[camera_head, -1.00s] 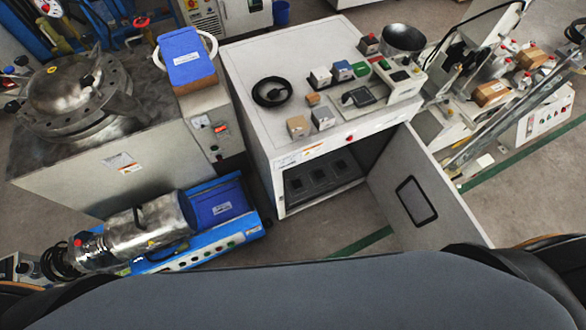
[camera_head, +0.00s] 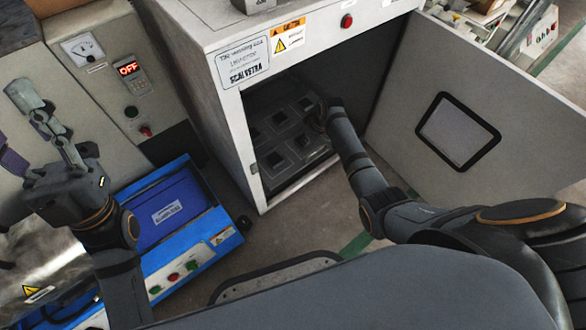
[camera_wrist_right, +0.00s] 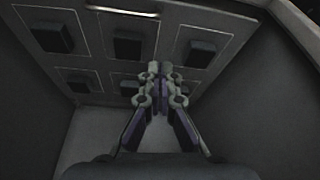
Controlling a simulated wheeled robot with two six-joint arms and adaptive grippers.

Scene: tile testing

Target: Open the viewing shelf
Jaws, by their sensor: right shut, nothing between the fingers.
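The white cabinet (camera_head: 222,42) stands with its door (camera_head: 395,100) swung wide open to the right. Inside, the grey viewing shelf (camera_head: 290,165) carries several dark square blocks in rows. It also fills the upper part of the right wrist view (camera_wrist_right: 104,88). My right arm reaches into the cabinet opening; the right gripper (camera_head: 322,115) is at the shelf, partly hidden by its own wrist. In the right wrist view its fingers (camera_wrist_right: 157,70) are together and empty, over the shelf between the blocks; contact is unclear. My left gripper (camera_head: 14,118) is at the left, fingers apart and empty.
A blue machine (camera_head: 175,215) with buttons lies on the floor left of the cabinet. A control box (camera_head: 105,75) with a red display stands behind it. The door bounds the right arm's space on the right. Bare floor shows before the cabinet.

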